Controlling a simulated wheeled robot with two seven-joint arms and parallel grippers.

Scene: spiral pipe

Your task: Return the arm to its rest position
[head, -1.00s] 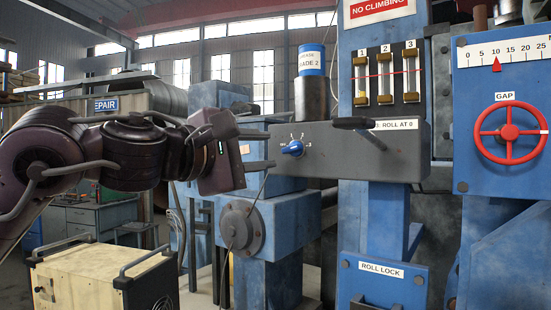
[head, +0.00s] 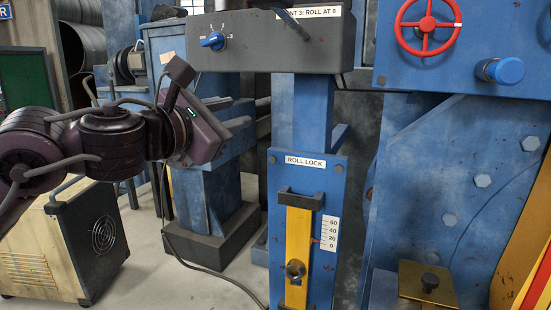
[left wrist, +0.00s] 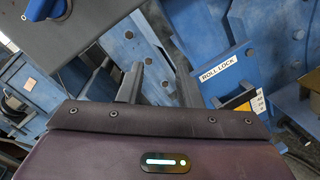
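My left arm comes in from the left in the head view, held out in front of the blue machine. Its gripper (head: 240,109) is open and empty, with its two fingers apart and pointing right. In the left wrist view the fingers (left wrist: 157,67) also stand apart with nothing between them. The gripper is below and left of the grey box with the blue knob (head: 213,41), and left of the roll lock panel (head: 337,185). My right gripper is not in view.
A red handwheel (head: 427,27) and a blue button (head: 506,70) are at upper right. A cream cabinet (head: 45,245) stands below my left arm. A cable lies across the floor.

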